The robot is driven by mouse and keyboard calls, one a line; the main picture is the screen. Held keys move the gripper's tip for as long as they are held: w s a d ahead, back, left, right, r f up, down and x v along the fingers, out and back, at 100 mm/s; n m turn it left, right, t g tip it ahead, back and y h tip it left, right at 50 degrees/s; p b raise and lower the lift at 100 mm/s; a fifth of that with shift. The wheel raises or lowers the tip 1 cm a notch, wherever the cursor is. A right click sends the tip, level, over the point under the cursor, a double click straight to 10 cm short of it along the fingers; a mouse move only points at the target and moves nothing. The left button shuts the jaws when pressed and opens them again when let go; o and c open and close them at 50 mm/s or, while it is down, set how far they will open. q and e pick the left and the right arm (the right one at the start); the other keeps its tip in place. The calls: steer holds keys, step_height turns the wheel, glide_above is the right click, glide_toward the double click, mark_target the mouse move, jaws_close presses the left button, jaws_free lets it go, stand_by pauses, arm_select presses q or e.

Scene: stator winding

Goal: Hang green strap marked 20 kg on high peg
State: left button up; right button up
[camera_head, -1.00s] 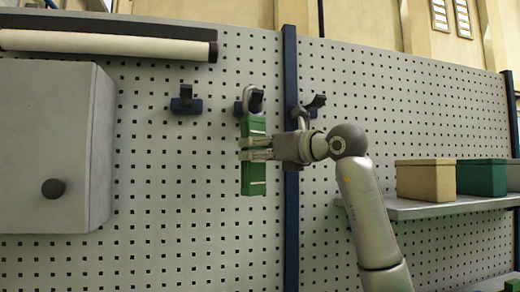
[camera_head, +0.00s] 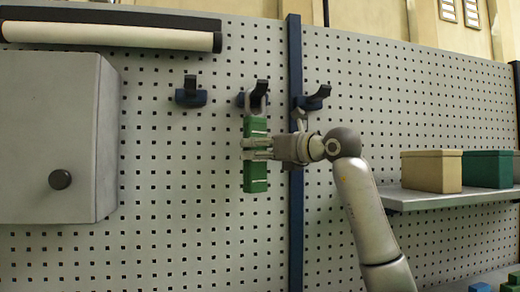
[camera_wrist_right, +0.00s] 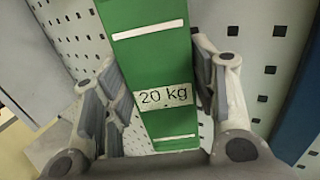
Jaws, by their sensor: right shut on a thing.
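The green strap (camera_head: 256,170) hangs upright in front of the pegboard, just below the middle peg (camera_head: 253,98). Its pale loop (camera_head: 262,100) overlaps this peg; it looks to be around the hook, but I cannot tell for certain. My right gripper (camera_head: 256,149) comes in from the right and is shut on the strap's body. In the right wrist view, the strap (camera_wrist_right: 148,55) lies between the fingers, and a white label (camera_wrist_right: 165,96) on it reads "20 kg". My left gripper is not in view.
A left peg (camera_head: 190,92) and a right peg (camera_head: 312,97) flank the middle one. A blue post (camera_head: 295,220) runs behind my right gripper. A grey cabinet (camera_head: 45,140) stands left. A shelf (camera_head: 430,200) at right holds a tan box (camera_head: 430,172) and a green box (camera_head: 487,168).

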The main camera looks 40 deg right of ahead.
steer(key=shift+r, duration=0.1)
stand_by(0.3)
steer(key=o, duration=1.4)
steer(key=shift+s, duration=0.1)
steer(key=shift+c, duration=0.2)
steer(key=s, duration=1.2)
steer(key=shift+d, duration=0.1)
